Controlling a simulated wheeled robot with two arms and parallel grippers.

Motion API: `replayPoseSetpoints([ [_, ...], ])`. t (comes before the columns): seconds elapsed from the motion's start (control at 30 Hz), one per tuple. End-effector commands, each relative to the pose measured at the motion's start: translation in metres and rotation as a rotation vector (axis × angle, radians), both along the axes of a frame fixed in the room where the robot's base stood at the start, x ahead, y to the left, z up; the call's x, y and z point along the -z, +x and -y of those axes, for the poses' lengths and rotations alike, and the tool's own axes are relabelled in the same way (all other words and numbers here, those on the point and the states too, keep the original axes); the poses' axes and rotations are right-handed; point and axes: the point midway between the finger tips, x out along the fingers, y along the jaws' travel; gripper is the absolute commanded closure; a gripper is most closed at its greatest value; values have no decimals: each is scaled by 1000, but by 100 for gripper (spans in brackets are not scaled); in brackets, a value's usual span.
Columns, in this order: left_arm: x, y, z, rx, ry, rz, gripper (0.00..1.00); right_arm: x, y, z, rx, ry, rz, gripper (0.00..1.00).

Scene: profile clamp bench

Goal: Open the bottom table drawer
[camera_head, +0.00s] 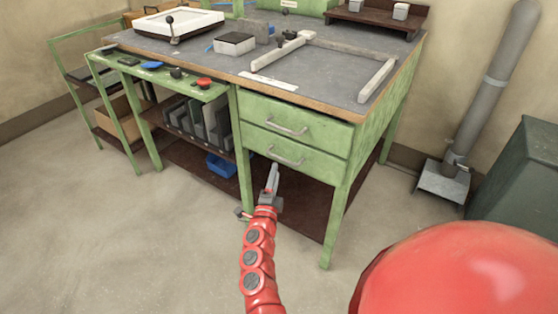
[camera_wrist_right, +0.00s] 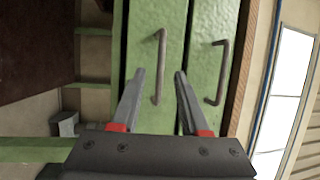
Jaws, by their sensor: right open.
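The green bottom drawer (camera_head: 318,165) sits shut under the top drawer (camera_head: 325,128) at the right end of the workbench. Its grey bar handle (camera_head: 286,158) is on its front. My right gripper (camera_head: 274,168) is just below and in front of this handle. In the right wrist view the picture is turned on its side: the bottom drawer (camera_wrist_right: 140,28) is the left panel, with its handle (camera_wrist_right: 159,65) in line with the gap between the open fingers (camera_wrist_right: 159,75). The fingers look empty; I cannot tell if the handle is between them in depth. My left gripper is out of view.
The bench top (camera_head: 330,75) overhangs the drawers, and a green leg (camera_head: 334,225) stands right of them. A lower shelf (camera_head: 305,205) lies beneath. A dark green cabinet (camera_head: 515,180) stands at the right. The floor in front is clear.

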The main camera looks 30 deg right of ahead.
Motion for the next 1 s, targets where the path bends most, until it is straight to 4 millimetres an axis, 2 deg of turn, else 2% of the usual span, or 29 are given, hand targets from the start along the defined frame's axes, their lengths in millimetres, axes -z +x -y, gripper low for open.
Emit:
replayPoseSetpoints([
  [0.1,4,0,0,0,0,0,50,-6,19,21,3,-3,4,55],
  [0.3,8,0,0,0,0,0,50,-11,41,41,2,-3,3,55],
  [0.73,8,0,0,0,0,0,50,-12,49,49,2,-1,0,55],
  [0.77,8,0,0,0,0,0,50,-12,49,49,2,-1,0,57],
  [1.0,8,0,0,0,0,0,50,-12,48,49,2,-2,1,100],
])
